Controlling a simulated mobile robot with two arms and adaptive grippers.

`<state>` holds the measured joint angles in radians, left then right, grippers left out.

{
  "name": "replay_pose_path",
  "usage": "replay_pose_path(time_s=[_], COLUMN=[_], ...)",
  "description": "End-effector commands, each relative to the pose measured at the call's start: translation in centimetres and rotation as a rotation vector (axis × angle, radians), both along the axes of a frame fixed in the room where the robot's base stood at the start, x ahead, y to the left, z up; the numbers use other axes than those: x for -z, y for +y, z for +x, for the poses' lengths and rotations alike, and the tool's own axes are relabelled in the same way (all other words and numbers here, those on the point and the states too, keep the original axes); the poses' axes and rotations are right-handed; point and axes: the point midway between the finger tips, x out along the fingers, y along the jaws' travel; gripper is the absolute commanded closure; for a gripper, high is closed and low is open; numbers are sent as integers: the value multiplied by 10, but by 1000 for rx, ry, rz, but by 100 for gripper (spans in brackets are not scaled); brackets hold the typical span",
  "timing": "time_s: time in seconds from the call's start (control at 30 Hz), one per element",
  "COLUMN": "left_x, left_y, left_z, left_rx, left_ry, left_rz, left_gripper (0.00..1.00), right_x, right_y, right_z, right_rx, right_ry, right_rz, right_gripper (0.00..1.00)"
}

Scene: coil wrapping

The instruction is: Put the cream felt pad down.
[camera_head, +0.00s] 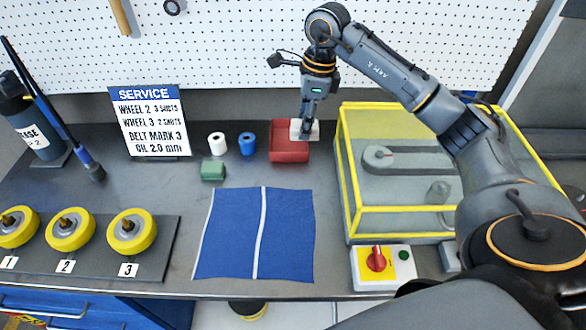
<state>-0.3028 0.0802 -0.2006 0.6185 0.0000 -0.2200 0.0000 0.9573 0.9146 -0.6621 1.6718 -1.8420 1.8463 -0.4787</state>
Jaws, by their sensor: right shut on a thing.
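The cream felt pad (304,130) is held in my right gripper (307,122). The gripper points down and is shut on the pad. The pad shows over the red tray (289,154), near the tray's back wall; I cannot tell whether it touches the tray. The gripper hides part of the pad. My left gripper is not in view.
A blue cloth (225,235) with a white stripe lies at the front middle. A green block (213,170), a white roll (217,143) and a blue roll (247,143) stand left of the tray. A yellow-framed clear guard (350,190) stands to the right.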

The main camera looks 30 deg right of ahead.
Motion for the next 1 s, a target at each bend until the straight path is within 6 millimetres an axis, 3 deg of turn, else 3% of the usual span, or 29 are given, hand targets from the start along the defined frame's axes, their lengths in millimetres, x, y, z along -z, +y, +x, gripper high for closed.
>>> replay_pose_path(time_s=[0.2,0.47,0.8,1.0], left_x=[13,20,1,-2], left_y=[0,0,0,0], left_z=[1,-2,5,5], left_rx=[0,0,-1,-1], left_ry=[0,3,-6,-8], left_rz=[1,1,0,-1], left_gripper=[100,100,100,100], right_x=[37,69,122,138], right_y=[0,0,1,0], right_z=[-1,0,-1,0], right_rx=[1,0,0,1], right_ry=[4,2,5,2], right_rz=[0,0,0,1], right_gripper=[87,87,87,87])
